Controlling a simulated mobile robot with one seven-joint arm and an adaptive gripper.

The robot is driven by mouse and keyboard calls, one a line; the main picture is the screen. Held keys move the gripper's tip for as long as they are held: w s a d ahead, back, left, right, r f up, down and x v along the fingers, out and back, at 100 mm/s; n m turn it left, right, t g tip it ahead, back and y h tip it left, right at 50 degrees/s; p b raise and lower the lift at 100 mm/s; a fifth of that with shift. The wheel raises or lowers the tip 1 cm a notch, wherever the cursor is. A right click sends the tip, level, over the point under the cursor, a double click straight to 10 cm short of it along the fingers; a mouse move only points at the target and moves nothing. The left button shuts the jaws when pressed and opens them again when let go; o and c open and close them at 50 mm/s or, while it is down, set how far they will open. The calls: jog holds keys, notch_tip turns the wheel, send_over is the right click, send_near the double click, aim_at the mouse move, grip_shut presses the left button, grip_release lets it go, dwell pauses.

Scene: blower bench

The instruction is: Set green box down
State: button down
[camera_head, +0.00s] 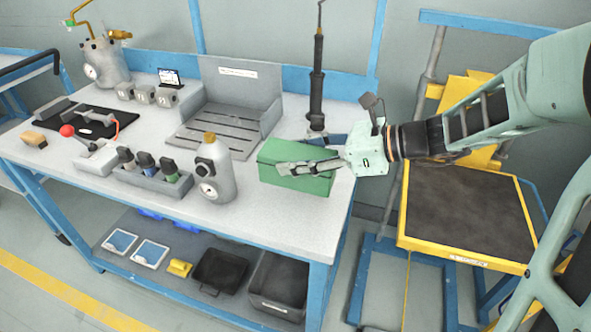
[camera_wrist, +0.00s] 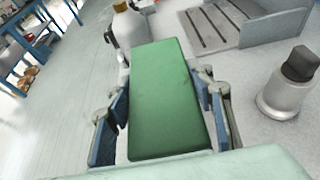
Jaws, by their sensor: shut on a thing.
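The green box (camera_head: 293,163) is at the right end of the white bench top (camera_head: 236,222). My gripper (camera_head: 300,163) reaches in from the right and is shut on it, with one finger along its near side. In the wrist view the green box (camera_wrist: 165,98) lies between the two blue-padded fingers (camera_wrist: 163,112) and fills the middle of the picture. The box appears level. I cannot tell whether its underside touches the bench top or is slightly above it.
A grey bottle with a brass cap (camera_head: 213,170) stands left of the box. A grey slotted fixture (camera_head: 215,125) is behind it, and a tall black tool (camera_head: 317,80) stands at the back. A yellow cart with a dark top (camera_head: 465,210) is at the right.

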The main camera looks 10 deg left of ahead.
jog(key=shift+w+a+f+b, duration=0.15)
jog(key=shift+w+a+f, duration=0.1)
jog(key=shift+a+f, duration=0.25)
jog(key=shift+w+a+f+b, duration=0.15)
jog(key=shift+w+a+f, duration=0.1)
jog(key=shift+f, duration=0.3)
jog(key=shift+w+f+b, duration=0.1)
jog(key=shift+f+b, duration=0.6)
jog(key=shift+f, duration=0.85)
jog(key=shift+f, duration=0.1)
jog(key=c, duration=0.9)
grip_release()
jog(key=shift+f, duration=0.1)
jog(key=shift+c, duration=0.2)
jog(key=shift+d+r, duration=0.1)
jog(key=shift+r, duration=0.15)
jog(key=p+v, duration=0.3)
jog(key=v, duration=0.8)
jog(key=shift+d, duration=0.35)
